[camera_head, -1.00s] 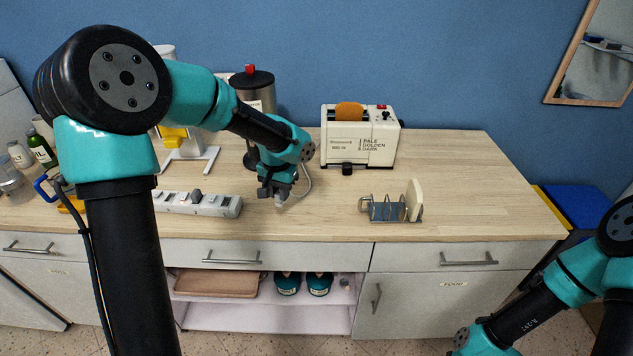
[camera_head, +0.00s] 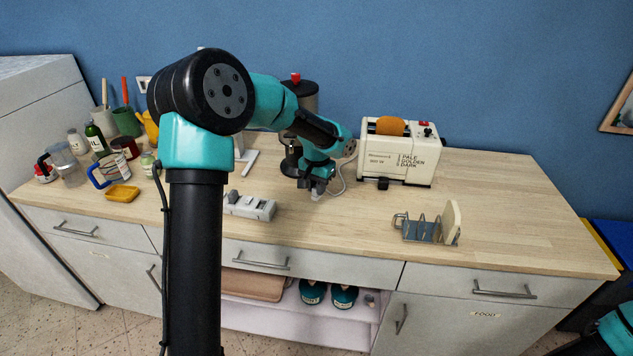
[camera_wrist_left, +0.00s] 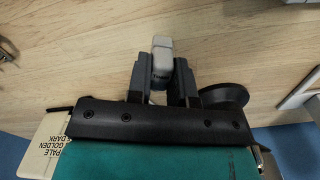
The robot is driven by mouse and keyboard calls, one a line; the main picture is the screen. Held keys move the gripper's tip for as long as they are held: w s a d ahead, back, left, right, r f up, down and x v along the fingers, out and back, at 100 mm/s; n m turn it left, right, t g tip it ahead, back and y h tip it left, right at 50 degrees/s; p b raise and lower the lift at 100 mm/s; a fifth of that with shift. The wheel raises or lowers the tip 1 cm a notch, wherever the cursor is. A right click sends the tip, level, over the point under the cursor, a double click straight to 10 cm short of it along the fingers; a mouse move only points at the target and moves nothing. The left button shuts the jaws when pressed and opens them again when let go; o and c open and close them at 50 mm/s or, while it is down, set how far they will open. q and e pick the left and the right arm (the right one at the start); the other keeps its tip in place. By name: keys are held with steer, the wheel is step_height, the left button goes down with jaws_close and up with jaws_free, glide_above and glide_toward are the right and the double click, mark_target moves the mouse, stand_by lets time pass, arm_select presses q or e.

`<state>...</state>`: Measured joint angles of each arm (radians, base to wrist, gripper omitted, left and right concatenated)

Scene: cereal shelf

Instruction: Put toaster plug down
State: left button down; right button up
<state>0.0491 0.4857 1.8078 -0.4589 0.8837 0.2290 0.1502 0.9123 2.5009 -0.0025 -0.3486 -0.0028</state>
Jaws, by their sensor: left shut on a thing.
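My left gripper (camera_head: 316,190) is over the worktop, between the power strip and the toaster. In the left wrist view its fingers (camera_wrist_left: 163,82) are shut on a small grey toaster plug (camera_wrist_left: 162,57). The plug also shows in the head view (camera_head: 317,195), just above or at the wood surface; I cannot tell if it touches. A grey cord (camera_head: 342,183) runs from near the gripper toward the cream toaster (camera_head: 395,160), which has a slice of bread in its slot. My right gripper is out of view; only part of my right arm shows at the lower right.
The white power strip (camera_head: 250,206) lies left of the gripper, partly behind my left arm. A metal toast rack (camera_head: 422,229) with one pale slice stands at the right front. A dark cylindrical appliance (camera_head: 303,95) stands behind the gripper. The worktop (camera_head: 500,200) on the right is clear.

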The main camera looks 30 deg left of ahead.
arm_select(q)
steer(key=w+a, duration=0.1)
steer(key=w, duration=0.1)
steer(key=w+a, duration=0.1)
steer(key=w, duration=0.1)
steer(key=w+a, duration=0.2)
steer(key=shift+w+f, duration=0.3)
steer(key=shift+f, duration=0.05)
steer(key=shift+w+a+f, duration=0.1)
steer(key=shift+w+a, duration=0.05)
steer(key=shift+w, duration=0.15)
steer(key=shift+f, duration=1.7)
steer(key=shift+f, duration=0.15)
steer(key=c, duration=1)
jaws_free()
step_height(320, 180, up, 12)
steer(key=shift+r, duration=0.15)
